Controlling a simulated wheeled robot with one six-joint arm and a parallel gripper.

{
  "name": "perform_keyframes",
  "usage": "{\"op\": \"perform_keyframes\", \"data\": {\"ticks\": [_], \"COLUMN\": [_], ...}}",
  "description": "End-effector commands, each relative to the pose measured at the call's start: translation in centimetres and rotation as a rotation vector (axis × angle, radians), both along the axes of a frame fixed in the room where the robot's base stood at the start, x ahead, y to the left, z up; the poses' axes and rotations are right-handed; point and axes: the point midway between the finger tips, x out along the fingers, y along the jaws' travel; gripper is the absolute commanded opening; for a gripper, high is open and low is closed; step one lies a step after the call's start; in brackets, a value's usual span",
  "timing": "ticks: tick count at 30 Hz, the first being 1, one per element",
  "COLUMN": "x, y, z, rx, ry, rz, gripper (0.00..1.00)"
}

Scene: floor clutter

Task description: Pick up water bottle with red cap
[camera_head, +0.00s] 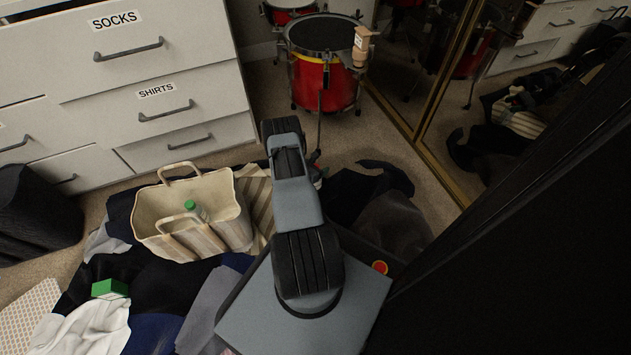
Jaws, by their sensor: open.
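No water bottle with a red cap can be made out clearly. A small item with red on it (317,174) shows just right of my arm, partly hidden behind it; I cannot tell what it is. A bottle with a green cap (192,207) stands in the striped cream bag (152,213) left of my arm. My arm reaches forward over the clothes in the middle of the picture. My gripper is hidden behind the arm's far links.
Dark clothes (388,215) and other garments cover the floor. A green box (109,289) lies at lower left. White drawers (155,88) stand at the back left, a red drum (325,80) at the back. A gold-framed mirror (487,95) and a dark panel bound the right.

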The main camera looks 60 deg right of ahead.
Motion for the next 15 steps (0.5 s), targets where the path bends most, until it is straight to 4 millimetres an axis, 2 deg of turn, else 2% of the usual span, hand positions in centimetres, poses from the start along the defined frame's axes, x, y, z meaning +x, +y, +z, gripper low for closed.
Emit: {"op": "perform_keyframes", "data": {"ticks": [2, 15], "x": [0.01, 0.00], "y": [0.00, 0.03], "z": [0.04, 0.03], "rx": [0.000, 0.000], "ry": [0.000, 0.000], "rz": [0.000, 0.000], "gripper": [0.68, 0.26]}}
